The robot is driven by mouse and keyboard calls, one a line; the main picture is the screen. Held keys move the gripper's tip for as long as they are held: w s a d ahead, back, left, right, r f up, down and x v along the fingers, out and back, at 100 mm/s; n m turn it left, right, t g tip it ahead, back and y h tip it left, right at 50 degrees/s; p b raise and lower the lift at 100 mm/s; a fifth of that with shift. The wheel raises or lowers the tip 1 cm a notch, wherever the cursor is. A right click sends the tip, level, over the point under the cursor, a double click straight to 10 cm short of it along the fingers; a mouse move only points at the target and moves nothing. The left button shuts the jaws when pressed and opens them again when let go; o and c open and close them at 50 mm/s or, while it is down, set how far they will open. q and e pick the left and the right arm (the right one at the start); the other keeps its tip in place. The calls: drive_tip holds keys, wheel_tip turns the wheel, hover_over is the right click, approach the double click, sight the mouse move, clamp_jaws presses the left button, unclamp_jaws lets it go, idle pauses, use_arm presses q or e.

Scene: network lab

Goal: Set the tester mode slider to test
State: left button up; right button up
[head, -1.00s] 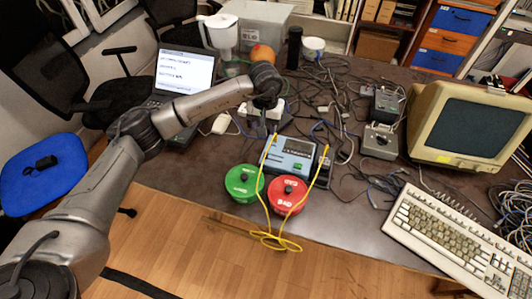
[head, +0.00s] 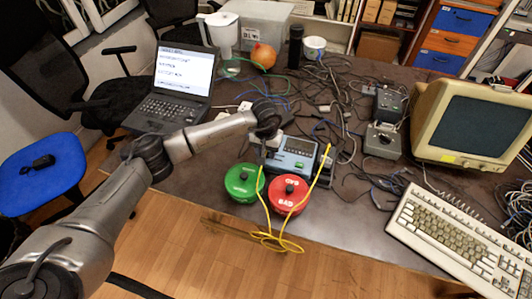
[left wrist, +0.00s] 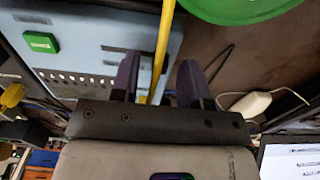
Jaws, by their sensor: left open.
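The tester is a light blue box (head: 297,151) with a dark display and a green button, lying on the table behind two round lids. It also shows in the left wrist view (left wrist: 88,22), with its green button and a row of small holes. I cannot make out the mode slider. My left gripper (head: 264,158) is at the tester's left end in the head view. In the left wrist view its dark fingers (left wrist: 158,82) are apart, over the tester's edge, with a yellow cable passing between them. I cannot tell whether they touch anything. My right gripper is not in view.
A green container (head: 243,183) and a red container (head: 288,194) stand in front of the tester. The yellow cable (head: 266,236) loops over the table's front edge. A laptop (head: 175,88) is at the left, a monitor (head: 478,122) and keyboard (head: 452,238) at the right. Tangled cables lie behind.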

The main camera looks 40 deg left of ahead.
use_arm(q)
drive_tip(key=shift+f, duration=0.35)
clamp_jaws()
idle(0.5)
